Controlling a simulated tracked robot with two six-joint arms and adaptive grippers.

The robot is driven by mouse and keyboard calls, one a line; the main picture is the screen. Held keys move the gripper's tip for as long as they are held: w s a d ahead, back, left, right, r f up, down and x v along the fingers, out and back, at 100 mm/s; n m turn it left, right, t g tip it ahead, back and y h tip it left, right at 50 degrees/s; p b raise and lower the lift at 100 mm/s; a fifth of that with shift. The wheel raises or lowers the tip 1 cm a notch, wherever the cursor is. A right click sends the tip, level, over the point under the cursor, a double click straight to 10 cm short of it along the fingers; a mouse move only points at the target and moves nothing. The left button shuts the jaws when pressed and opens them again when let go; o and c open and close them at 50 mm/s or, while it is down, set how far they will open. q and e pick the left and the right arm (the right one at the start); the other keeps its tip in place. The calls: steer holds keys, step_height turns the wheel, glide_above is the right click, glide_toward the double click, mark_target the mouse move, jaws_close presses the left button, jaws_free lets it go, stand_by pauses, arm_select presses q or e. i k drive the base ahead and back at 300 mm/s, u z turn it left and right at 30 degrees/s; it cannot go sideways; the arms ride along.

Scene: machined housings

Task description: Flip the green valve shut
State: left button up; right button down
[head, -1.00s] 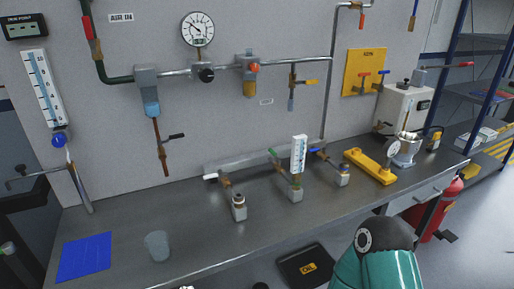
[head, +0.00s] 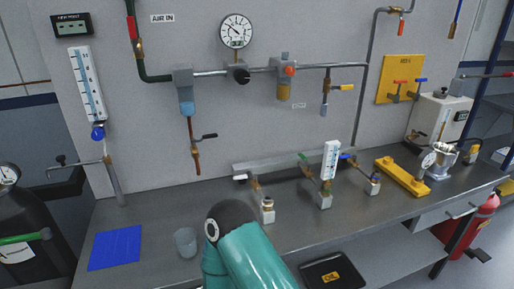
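A small green lever (head: 304,157) sits on the middle branch of the pipe manifold on the bench, behind a white upright gauge (head: 330,160). It appears to lie roughly in line with its brass branch pipe, though it is small here. Another green bar or handle (head: 22,238) shows at the far left, in front of a dark cylinder (head: 30,215). A teal section of one of my arms rises at the bottom centre, in front of the bench edge. Neither of my grippers is in view.
The bench (head: 150,230) carries a blue mat (head: 115,250), a clear cup (head: 186,242), and a yellow fixture (head: 403,178). White-handled (head: 241,178) and blue-handled (head: 347,157) branches flank the green one. A black oil tray (head: 333,272) is at the bottom. A red extinguisher (head: 480,212) stands right.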

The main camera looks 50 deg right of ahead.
mark_target(303, 156)
steer(key=z, duration=0.55)
steer(key=i, duration=0.15)
steer(key=u, duration=1.5)
steer(key=k, duration=2.75)
steer(key=z, duration=1.05)
steer(key=i, duration=0.75)
steer(key=z, duration=0.15)
